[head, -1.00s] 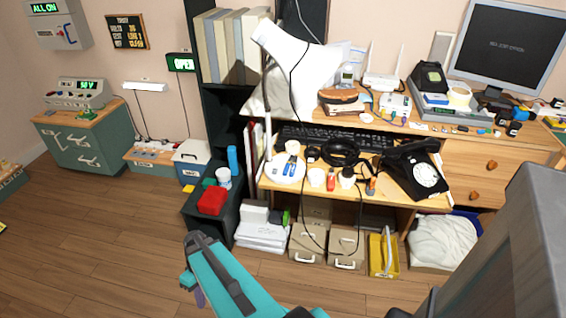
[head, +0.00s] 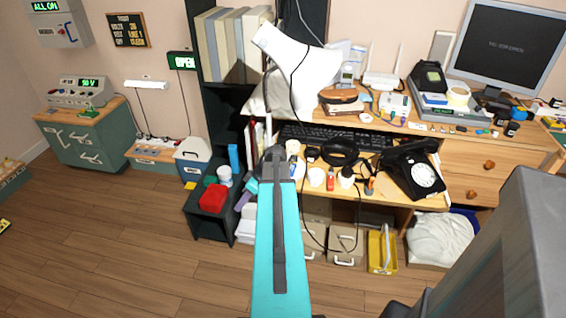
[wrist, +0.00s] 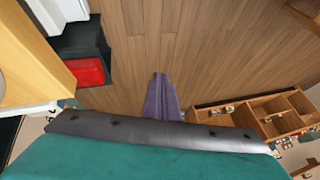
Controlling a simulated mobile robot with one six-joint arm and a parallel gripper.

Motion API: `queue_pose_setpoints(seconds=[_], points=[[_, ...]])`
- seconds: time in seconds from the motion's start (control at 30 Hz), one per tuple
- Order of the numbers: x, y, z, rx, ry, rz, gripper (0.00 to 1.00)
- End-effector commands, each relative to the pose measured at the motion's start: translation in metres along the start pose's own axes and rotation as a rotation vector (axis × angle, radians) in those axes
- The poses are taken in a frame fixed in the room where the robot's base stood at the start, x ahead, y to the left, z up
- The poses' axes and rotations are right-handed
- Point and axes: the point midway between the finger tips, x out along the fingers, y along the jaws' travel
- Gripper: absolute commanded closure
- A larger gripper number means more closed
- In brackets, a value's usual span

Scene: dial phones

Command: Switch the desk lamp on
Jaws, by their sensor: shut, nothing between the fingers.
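The desk lamp (head: 310,75) has a large white cone shade tilted over the left part of the wooden desk in the head view. I cannot tell whether it is lit. My forearm hides the desk's front left corner, where a round white piece showed earlier; no switch is clear. My gripper (head: 243,198) has purple fingers and hangs just left of my teal forearm, in front of the desk's left end and right of the red box. In the wrist view the fingers (wrist: 160,98) are shut and empty, with floor beyond them. They appear apart from the lamp.
A dark low stand (head: 214,232) bears a red box (head: 212,198), also in the wrist view (wrist: 88,72). The desk holds a black dial phone (head: 415,172), a keyboard (head: 335,137) and several small items. A black cable hangs from above past the shade.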

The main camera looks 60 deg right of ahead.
Motion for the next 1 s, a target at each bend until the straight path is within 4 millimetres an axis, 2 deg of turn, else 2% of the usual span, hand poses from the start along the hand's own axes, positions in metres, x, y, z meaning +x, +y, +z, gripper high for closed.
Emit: queue_pose_setpoints(seconds=[0.03,0.3,0.6,0.7,0.8,1.0], points=[[-0.023,0.011,0.001,-0.014,0.027,0.018,1.00],[-0.131,0.051,0.013,-0.124,0.147,0.113,1.00],[-0.249,0.076,0.037,-0.257,0.241,0.242,1.00],[-0.276,0.078,0.044,-0.291,0.258,0.274,1.00],[-0.292,0.079,0.049,-0.313,0.267,0.295,1.00],[-0.300,0.079,0.051,-0.326,0.272,0.306,1.00]])
